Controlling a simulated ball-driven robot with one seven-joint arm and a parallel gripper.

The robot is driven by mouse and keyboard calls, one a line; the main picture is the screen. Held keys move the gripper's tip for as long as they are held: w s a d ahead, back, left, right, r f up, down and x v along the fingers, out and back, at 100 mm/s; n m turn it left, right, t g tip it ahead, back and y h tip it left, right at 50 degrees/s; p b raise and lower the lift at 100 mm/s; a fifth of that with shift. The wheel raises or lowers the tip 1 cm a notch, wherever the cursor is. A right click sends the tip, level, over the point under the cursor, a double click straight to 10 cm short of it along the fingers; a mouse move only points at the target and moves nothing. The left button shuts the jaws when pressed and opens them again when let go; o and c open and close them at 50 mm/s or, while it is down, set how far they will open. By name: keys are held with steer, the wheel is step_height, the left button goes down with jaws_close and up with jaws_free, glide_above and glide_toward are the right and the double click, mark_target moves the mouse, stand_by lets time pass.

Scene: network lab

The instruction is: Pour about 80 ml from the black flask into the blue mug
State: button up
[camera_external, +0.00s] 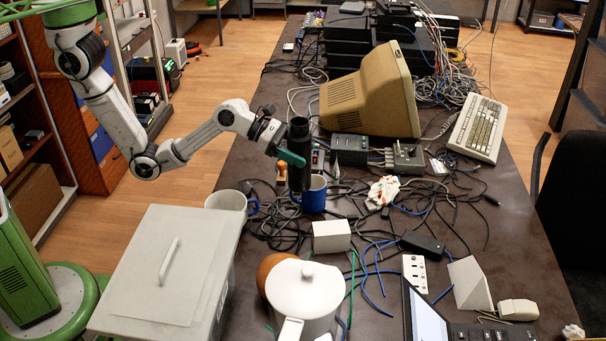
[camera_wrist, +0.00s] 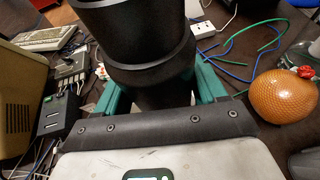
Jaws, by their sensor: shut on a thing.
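The black flask (camera_external: 299,135) is upright, or nearly so, in the external view. My gripper (camera_external: 291,159), with green fingers, is shut around its body. The blue mug (camera_external: 317,198) stands on the table, just right of the flask's lower part and overlapping it in the picture. I cannot tell whether the flask touches the mug or the table. In the wrist view the flask (camera_wrist: 135,45) fills the upper middle, between the two green fingers of my gripper (camera_wrist: 158,88). The mug is not seen there, and no liquid shows.
Cables lie all around the mug. A pale cup (camera_external: 226,200) stands left, a white box (camera_external: 331,236) in front, and a large lidded bin (camera_external: 170,275) front left. A beige monitor (camera_external: 372,95) stands behind.

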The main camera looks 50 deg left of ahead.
steer(key=w+a+n+t+y+b, duration=0.55)
steer(key=w+a+b, duration=0.65)
steer(key=w+b, duration=0.25)
step_height(320, 180, down, 13)
steer(key=p, duration=0.1)
steer(key=shift+w+g, duration=0.45)
steer(key=shift+r, duration=0.25)
